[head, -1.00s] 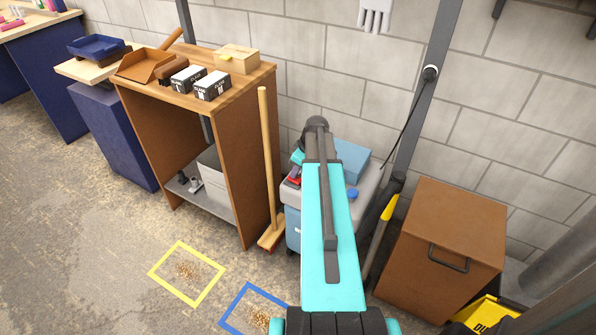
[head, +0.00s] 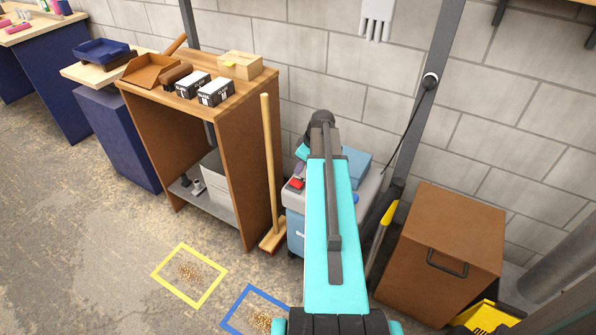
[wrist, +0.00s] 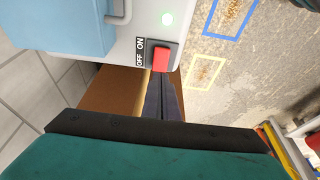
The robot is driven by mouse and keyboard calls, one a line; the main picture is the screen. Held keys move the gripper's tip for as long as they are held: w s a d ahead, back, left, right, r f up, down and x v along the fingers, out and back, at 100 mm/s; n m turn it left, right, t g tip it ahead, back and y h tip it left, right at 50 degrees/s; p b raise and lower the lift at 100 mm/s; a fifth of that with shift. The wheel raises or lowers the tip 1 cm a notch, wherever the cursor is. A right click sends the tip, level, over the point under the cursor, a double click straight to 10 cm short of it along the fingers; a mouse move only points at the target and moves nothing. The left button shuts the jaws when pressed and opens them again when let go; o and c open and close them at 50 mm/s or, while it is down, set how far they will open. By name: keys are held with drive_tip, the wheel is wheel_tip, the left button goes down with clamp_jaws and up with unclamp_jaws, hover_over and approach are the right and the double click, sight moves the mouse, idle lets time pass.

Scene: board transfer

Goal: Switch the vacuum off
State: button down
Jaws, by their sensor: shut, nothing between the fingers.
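The vacuum (head: 295,222) is a grey and blue machine against the wall, partly hidden behind my arm in the head view. Its red switch (head: 296,184) shows left of my arm. In the wrist view the red switch (wrist: 160,57) sits in a dark frame beside the OFF and ON labels (wrist: 140,52).
A broom (head: 270,180) leans between the vacuum and a wooden shelf unit (head: 262,150). A brown bin (head: 445,240) stands right of the vacuum. Yellow (head: 190,275) and blue (head: 232,310) floor squares with debris lie in front. Open floor is at left.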

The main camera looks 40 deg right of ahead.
drive_tip(key=s+v, duration=0.1)
drive_tip(key=v, duration=0.7)
drive_tip(key=shift+s+d, duration=0.2)
drive_tip(key=shift+s, duration=0.1)
drive_tip(key=shift+r, duration=0.1)
drive_tip(key=w+a+f+n+g+y, duration=0.1)
drive_tip(key=w+a+f+n, duration=0.15)
drive_tip(key=a+f, duration=0.65)
drive_tip(key=w+a+f+n+g+y, duration=0.1)
drive_tip(key=w+a+f+g, duration=0.3)
drive_tip(key=a, duration=0.9)
drive_tip(key=s+a+f+n+p, duration=0.1)
drive_tip(key=s+a+f, duration=0.3)
drive_tip(key=a+f, duration=0.25)
drive_tip(key=s+a+f+p, duration=0.1)
drive_tip(key=s+a+f, duration=0.35)
drive_tip(key=a, duration=0.35)
drive_tip(key=s+a+f+m+g+h, duration=0.1)
drive_tip(key=s+a+f+m, duration=0.1)
drive_tip(key=s, duration=0.4)
drive_tip(key=s+a+f+m+g+h, duration=0.1)
drive_tip(key=s+a+f+m, duration=0.2)
drive_tip(key=s, duration=0.4)
drive_tip(key=s+a+f+m+g+h, duration=0.1)
drive_tip(key=s+a+f+m+g, duration=0.1)
drive_tip(key=s+f, duration=0.4)
drive_tip(key=shift+s+a+f, duration=0.2)
drive_tip(key=shift+a+f, duration=0.1)
drive_tip(key=shift+a, duration=0.6)
